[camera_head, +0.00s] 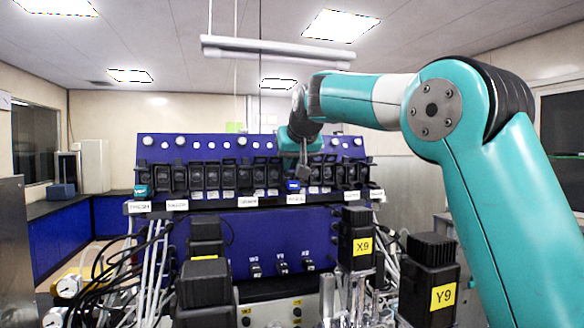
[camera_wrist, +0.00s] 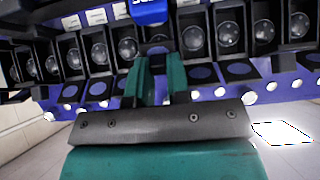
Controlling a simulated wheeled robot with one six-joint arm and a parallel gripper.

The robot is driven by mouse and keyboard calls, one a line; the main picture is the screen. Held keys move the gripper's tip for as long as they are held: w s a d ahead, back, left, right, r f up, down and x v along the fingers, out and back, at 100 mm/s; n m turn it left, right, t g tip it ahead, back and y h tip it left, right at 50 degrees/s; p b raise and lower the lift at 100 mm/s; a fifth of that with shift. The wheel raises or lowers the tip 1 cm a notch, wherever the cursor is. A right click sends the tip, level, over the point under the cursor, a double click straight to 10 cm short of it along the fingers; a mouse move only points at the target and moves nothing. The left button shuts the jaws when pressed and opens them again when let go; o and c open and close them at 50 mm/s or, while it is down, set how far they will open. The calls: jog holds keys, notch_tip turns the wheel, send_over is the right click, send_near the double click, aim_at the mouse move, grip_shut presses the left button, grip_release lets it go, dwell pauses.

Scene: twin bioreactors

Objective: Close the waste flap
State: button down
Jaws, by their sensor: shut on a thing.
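A row of black flap-fronted units (camera_head: 225,176) runs along the blue rack, and no waste label is readable on any of them. My gripper (camera_head: 303,168) is at this row, right of the middle. In the wrist view its two green fingers (camera_wrist: 160,78) are close together, shut on what looks like a dark flap in the row. The fingers hide most of that part, so I cannot tell its angle or whether it is the waste flap. A bright blue block (camera_wrist: 150,12) sits just beyond the fingertips; it also shows in the head view (camera_head: 293,186).
Neighbouring dark flaps with round discs (camera_wrist: 240,68) stand close on both sides of the fingers. Below the row are a blue panel (camera_head: 240,240), black motor units marked X9 (camera_head: 357,222) and Y9 (camera_head: 431,280), and cables (camera_head: 110,260). A light bar (camera_head: 275,52) hangs above.

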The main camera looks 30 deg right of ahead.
jog(key=f+t+b, duration=0.1)
jog(key=t+b, duration=0.1)
jog(key=b, duration=0.4)
jog(key=shift+s+f, duration=0.1)
jog(key=shift+f, duration=0.25)
jog(key=t+b, duration=0.1)
jog(key=b, duration=0.2)
jog(key=t+h+b, duration=0.1)
jog(key=b, duration=0.2)
jog(key=shift+f, duration=0.3)
jog(key=t+b, duration=0.2)
jog(key=b, duration=0.2)
jog(key=shift+h+b, duration=0.3)
jog(key=shift+t+b, duration=0.8)
jog(key=shift+b, duration=0.4)
jog(key=shift+r+b, duration=0.15)
jog(key=shift+b, duration=0.15)
jog(key=c, duration=1.1)
grip_release()
